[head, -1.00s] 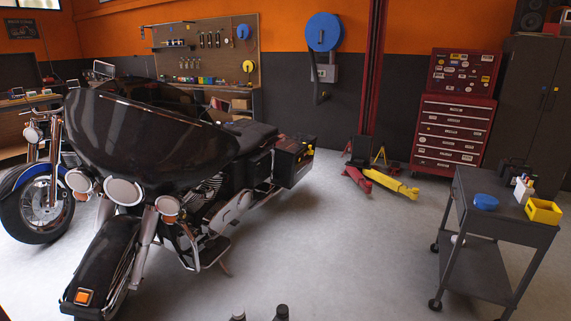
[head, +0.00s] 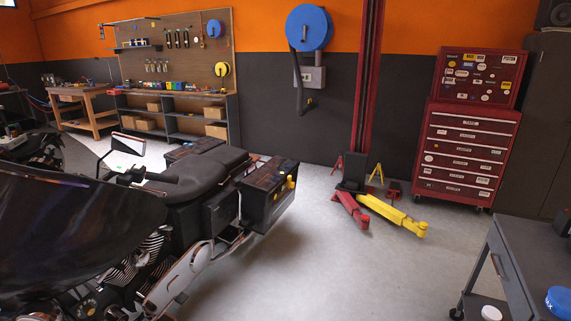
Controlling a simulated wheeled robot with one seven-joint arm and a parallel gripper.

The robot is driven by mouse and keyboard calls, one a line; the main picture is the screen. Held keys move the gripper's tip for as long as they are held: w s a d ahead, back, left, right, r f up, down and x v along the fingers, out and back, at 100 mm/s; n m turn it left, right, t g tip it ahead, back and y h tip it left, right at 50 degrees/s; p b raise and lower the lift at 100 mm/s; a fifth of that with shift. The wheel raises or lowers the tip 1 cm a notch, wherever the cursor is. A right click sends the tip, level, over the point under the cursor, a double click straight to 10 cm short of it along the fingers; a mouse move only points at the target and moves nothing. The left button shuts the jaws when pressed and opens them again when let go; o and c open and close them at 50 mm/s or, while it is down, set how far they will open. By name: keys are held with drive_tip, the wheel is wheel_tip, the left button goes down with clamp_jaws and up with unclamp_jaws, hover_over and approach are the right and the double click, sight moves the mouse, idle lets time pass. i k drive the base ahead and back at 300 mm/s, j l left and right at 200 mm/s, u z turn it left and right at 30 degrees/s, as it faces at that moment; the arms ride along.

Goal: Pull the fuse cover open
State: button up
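A grey box (head: 309,77) is fixed to the dark lower part of the back wall, below a round blue reel (head: 309,27). A dark cable or hose runs down its left side, and a small dark fitting (head: 307,105) sits below it. It is the only thing in view that looks like a fuse box. Its front looks shut, but it is too small to make out a cover edge or handle. My gripper is not in view.
A black motorcycle (head: 195,175) fills the left. A red tool cabinet (head: 466,150) stands at right, a grey cart (head: 505,262) at lower right. The middle floor is open.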

sight(222, 205)
drive_tip(key=i, duration=2.05)
drive_tip(key=i+u, duration=0.15)
drive_tip(key=i, duration=0.25)
drive_tip(key=i+l+u, duration=0.15)
drive_tip(key=i, duration=0.3)
drive_tip(key=i+l+u, duration=0.15)
drive_tip(key=i, duration=0.25)
drive_tip(key=i+l+u, duration=0.15)
drive_tip(key=i, duration=0.25)
drive_tip(key=i+l+u, duration=0.55)
drive_tip(key=l, duration=0.25)
drive_tip(key=i, duration=0.05)
